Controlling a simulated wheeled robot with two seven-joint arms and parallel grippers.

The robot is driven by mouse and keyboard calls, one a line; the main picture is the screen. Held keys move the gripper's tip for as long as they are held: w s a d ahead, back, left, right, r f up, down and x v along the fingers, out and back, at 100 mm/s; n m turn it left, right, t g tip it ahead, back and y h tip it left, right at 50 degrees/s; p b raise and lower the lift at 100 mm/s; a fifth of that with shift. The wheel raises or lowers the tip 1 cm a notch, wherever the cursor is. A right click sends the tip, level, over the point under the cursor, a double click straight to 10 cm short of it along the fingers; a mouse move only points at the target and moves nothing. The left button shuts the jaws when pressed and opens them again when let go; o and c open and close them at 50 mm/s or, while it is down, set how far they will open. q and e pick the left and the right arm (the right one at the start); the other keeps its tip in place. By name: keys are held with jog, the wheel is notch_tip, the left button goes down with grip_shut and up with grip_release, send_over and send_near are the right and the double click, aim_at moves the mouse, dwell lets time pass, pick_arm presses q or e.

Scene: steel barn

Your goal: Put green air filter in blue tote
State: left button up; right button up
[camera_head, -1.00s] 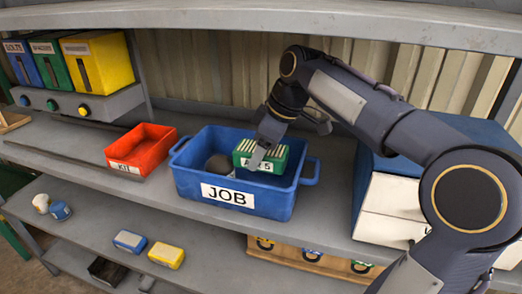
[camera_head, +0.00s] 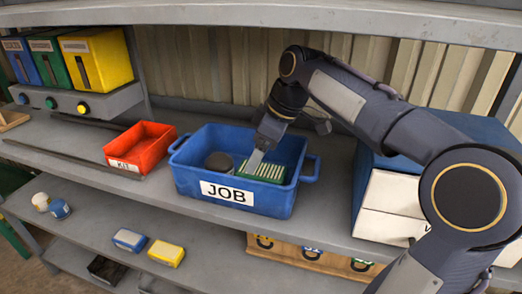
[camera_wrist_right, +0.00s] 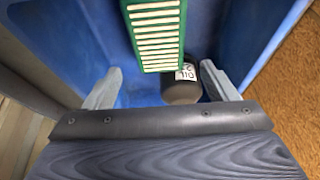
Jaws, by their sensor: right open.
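The green air filter (camera_head: 264,171), with pale pleats, lies inside the blue tote (camera_head: 228,208) labelled JOB, toward its right side. In the right wrist view the green air filter (camera_wrist_right: 156,36) is ahead of the fingers and apart from them. My right gripper (camera_head: 255,160) reaches down into the blue tote over the filter; in the right wrist view it (camera_wrist_right: 162,85) is open, with nothing between its fingertips. A dark round oil filter (camera_wrist_right: 181,88) also sits in the tote, left of the green filter in the head view (camera_head: 219,162). My left gripper is not in view.
A red KIT bin (camera_head: 140,148) stands left of the tote on the same shelf. A blue-topped white box (camera_head: 392,206) stands at the right. Yellow, green and blue boxes (camera_head: 97,60) stand at the back left. Small blue and yellow boxes (camera_head: 166,253) lie on the lower shelf.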

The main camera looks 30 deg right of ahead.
aim_at(265, 170)
jog(key=v, duration=0.3)
jog(key=shift+w+a+r, duration=0.1)
jog(key=shift+w+r, duration=0.05)
jog(key=shift+r, duration=0.05)
jog(key=s+d, duration=0.2)
jog(key=s, duration=0.1)
jog(key=s+d, duration=0.3)
jog(key=s+d+b, duration=0.1)
jog(key=s+d, duration=0.2)
jog(key=shift+s+r, duration=0.15)
jog(key=shift+s, duration=0.05)
